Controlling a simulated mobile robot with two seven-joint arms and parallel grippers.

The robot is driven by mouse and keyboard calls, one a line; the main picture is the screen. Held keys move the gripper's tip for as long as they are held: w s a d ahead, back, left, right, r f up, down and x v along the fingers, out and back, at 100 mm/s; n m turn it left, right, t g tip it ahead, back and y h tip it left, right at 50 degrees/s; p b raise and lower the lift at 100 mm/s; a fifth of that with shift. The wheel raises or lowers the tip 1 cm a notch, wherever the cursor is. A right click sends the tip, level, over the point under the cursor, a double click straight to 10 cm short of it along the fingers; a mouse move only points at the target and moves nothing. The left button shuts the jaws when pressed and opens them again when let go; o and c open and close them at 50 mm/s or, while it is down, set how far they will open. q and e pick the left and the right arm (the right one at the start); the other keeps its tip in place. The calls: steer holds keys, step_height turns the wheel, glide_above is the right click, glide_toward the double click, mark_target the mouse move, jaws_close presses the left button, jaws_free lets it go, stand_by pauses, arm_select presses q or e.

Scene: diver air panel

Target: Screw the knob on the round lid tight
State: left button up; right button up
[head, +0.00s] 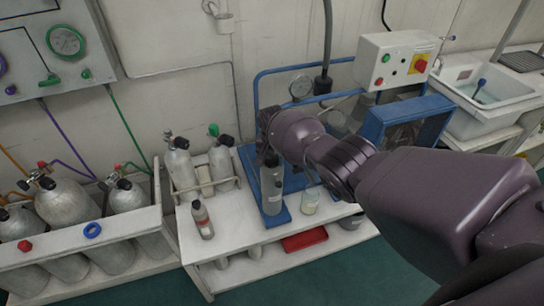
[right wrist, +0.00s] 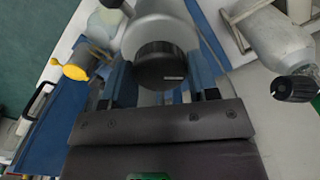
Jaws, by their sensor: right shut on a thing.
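The black knob (right wrist: 160,66) sits on the grey round lid (right wrist: 160,28) of an upright grey cylinder (head: 271,190) on the bench. My right gripper (head: 269,155) comes down from above onto the cylinder's top. In the right wrist view its two fingers (right wrist: 163,82) stand on either side of the knob and are shut on it. In the head view the gripper and wrist hide most of the knob and lid. My left gripper is in neither view.
Grey tanks (head: 182,168) stand to the left. A red tray (head: 305,239) lies on the lower shelf.

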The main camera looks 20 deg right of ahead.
steer(key=m, duration=0.4)
steer(key=shift+m+p, duration=0.3)
steer(key=shift+m, duration=2.6)
steer(key=shift+w, duration=0.1)
steer(key=o, duration=0.9)
steer(key=shift+r, duration=0.1)
